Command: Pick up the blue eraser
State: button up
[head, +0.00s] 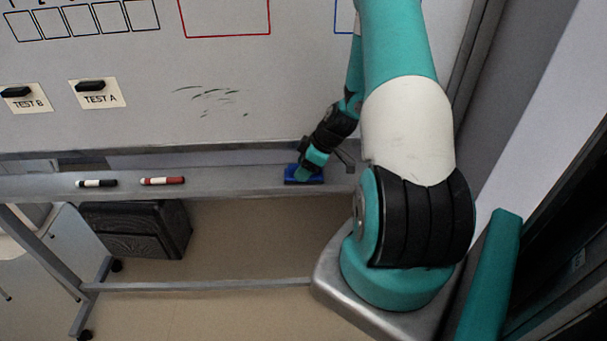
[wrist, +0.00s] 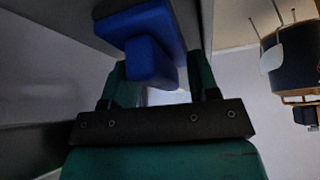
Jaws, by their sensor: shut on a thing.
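The blue eraser (head: 317,180) is at the right end of the whiteboard's tray in the head view. My gripper (head: 302,174) reaches down to it from the upper right and covers part of it. In the wrist view the eraser (wrist: 147,42) shows as a wide blue base with a narrower raised grip. The two green fingers of my gripper (wrist: 153,85) stand on either side of that raised grip and are shut on it. The head view does not show clearly whether the eraser touches the tray.
The grey tray (head: 230,181) also holds a black marker (head: 97,183) and a red marker (head: 163,181), well left of the eraser. The whiteboard (head: 250,60) rises behind it, with dark smudges and two labels. A black speaker-like box (head: 140,229) stands below the tray.

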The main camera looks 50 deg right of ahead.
jog(key=shift+r, duration=0.3)
jog(key=shift+c, duration=0.8)
jog(key=shift+r+b, duration=0.3)
jog(key=shift+b, duration=0.2)
jog(key=shift+d+r+b, duration=0.1)
jog(key=shift+r+b, duration=0.4)
jog(key=shift+r, duration=0.4)
jog(key=s+d+b, duration=0.2)
jog(key=s, duration=0.3)
jog(key=s+d+b, duration=0.1)
jog(key=s+d, duration=0.2)
jog(key=s, duration=0.1)
jog(key=s+d+b, duration=0.2)
jog(key=s+d, duration=0.1)
jog(key=s, duration=0.2)
jog(key=shift+s+r+b, duration=0.15)
jog(key=shift+s+b, duration=0.2)
jog(key=shift+s+d+r, duration=0.1)
jog(key=shift+s+d, duration=0.25)
jog(key=shift+s, duration=0.2)
